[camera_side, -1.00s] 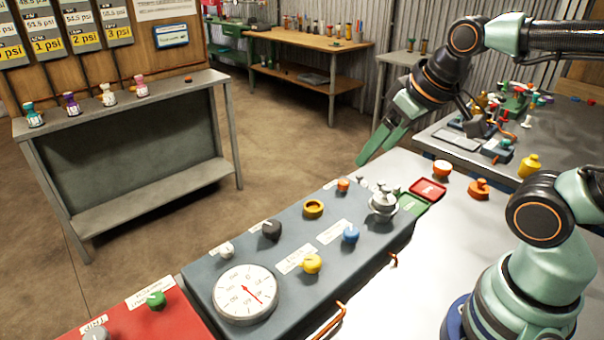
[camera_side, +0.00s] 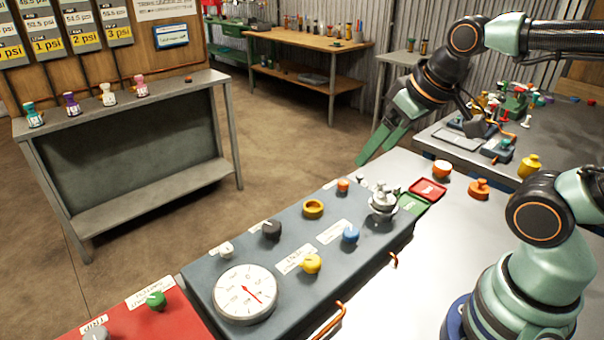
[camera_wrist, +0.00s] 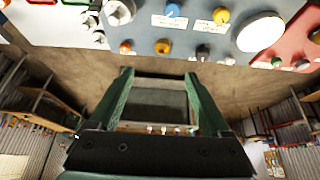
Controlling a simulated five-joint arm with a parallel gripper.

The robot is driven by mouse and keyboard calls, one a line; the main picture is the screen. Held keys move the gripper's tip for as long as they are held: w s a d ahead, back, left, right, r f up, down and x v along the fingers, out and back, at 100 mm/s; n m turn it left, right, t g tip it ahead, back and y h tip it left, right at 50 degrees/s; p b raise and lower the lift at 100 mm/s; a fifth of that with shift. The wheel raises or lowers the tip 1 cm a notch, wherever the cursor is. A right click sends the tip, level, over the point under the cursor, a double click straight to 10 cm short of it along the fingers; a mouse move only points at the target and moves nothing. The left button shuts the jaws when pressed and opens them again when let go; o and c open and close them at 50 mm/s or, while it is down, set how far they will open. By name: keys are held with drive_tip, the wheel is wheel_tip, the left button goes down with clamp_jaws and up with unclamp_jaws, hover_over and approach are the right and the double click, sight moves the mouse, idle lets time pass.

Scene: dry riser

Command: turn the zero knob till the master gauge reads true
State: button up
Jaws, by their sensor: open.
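The round white gauge (camera_side: 245,293) is at the near left end of the grey panel. Its red needle points to the lower right; the numbers are too small to read. The panel bears a yellow knob (camera_side: 312,263), a blue knob (camera_side: 350,234), a black knob (camera_side: 271,230) and a small white knob (camera_side: 227,250). Their labels are unreadable, so I cannot tell which is the zero knob. My gripper (camera_side: 374,157) is open and empty, beyond the far end of the panel, apart from every knob. In the wrist view its fingers (camera_wrist: 158,76) stand apart with floor behind.
A red panel (camera_side: 180,318) with a green knob adjoins at left. Copper handles (camera_side: 330,320) stick out along the near side.

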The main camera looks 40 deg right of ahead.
drive_tip(key=shift+w+a, duration=0.1)
drive_tip(key=c, duration=0.3)
drive_tip(key=n+g, duration=0.6)
drive_tip(key=n, duration=1.4)
hover_over(226, 247)
wheel_tip(226, 247, down, 7)
wheel_tip(226, 247, down, 12)
drive_tip(key=shift+r, duration=0.15)
clamp_jaws()
